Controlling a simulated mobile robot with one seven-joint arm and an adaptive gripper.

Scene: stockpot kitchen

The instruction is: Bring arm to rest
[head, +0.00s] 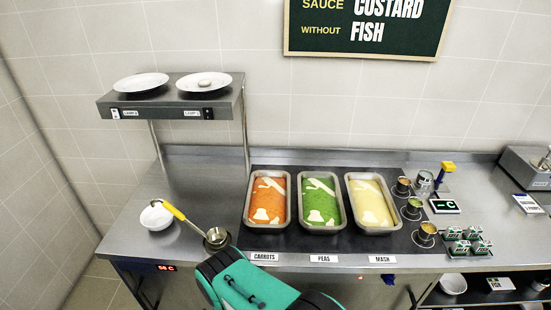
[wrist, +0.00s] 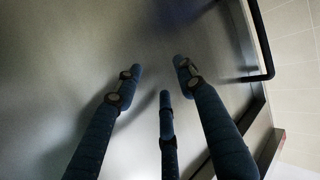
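My arm (head: 245,283) is teal and black and reaches in from the bottom of the head view, in front of the counter's front edge. My gripper (wrist: 158,80) shows in the wrist view with three dark blue fingers spread apart and nothing between them. It faces a smooth grey metal surface (wrist: 65,60), with finger shadows on it; I cannot tell whether the tips touch it. In the head view the gripper itself is not visible.
A black handle (wrist: 262,40) is at the wrist view's right. On the counter (head: 190,180) are a white bowl (head: 156,218), a yellow-handled ladle (head: 188,221), pans of carrots (head: 250,213), peas (head: 336,218) and mash (head: 354,200), and several metal cups. A shelf (head: 160,112) holds two plates.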

